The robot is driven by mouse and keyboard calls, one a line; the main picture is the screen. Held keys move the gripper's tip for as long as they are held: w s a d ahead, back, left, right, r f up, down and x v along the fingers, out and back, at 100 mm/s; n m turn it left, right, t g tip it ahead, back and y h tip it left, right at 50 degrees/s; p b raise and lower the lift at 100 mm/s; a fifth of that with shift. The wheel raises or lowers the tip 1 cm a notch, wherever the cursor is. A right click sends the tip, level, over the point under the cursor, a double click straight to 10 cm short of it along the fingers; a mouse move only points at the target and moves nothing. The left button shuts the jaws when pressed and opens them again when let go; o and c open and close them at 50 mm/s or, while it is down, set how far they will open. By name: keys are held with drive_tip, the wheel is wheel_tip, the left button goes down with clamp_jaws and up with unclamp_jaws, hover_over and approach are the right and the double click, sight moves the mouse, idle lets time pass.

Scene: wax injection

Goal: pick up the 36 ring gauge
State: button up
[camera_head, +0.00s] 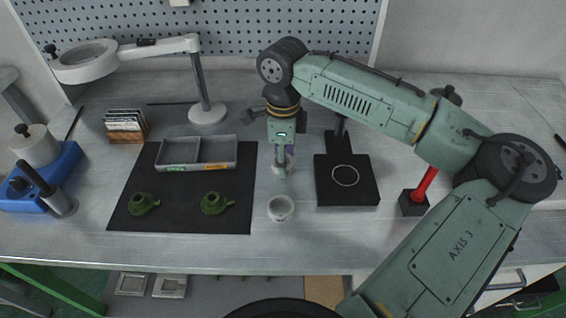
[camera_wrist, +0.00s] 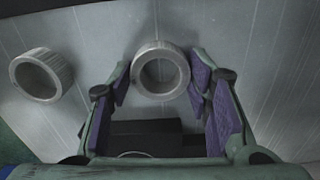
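Two pale grey metal rings show, and I cannot read a number on either, so I cannot tell which is the 36 ring gauge. One ring (camera_wrist: 160,49) lies on the bench between my fingertips in the wrist view. In the head view it is mostly hidden under my gripper (camera_head: 281,166). The other ring (camera_wrist: 61,68) lies to the left in the wrist view, outside the fingers. In the head view this ring (camera_head: 281,215) stands on the bench in front of my gripper. My gripper (camera_wrist: 160,84) is open, with a purple-padded finger on each side of the first ring.
A black block (camera_head: 347,196) with a circle on top stands right of my gripper. On the left, a dark mat (camera_head: 180,222) holds a grey divided tray (camera_head: 198,168) and two green parts (camera_head: 143,204). A magnifier lamp (camera_head: 208,114) stands behind. A red-handled tool (camera_head: 425,185) stands at right.

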drive_tip(key=c, duration=0.8)
drive_tip(key=shift+o, duration=0.2)
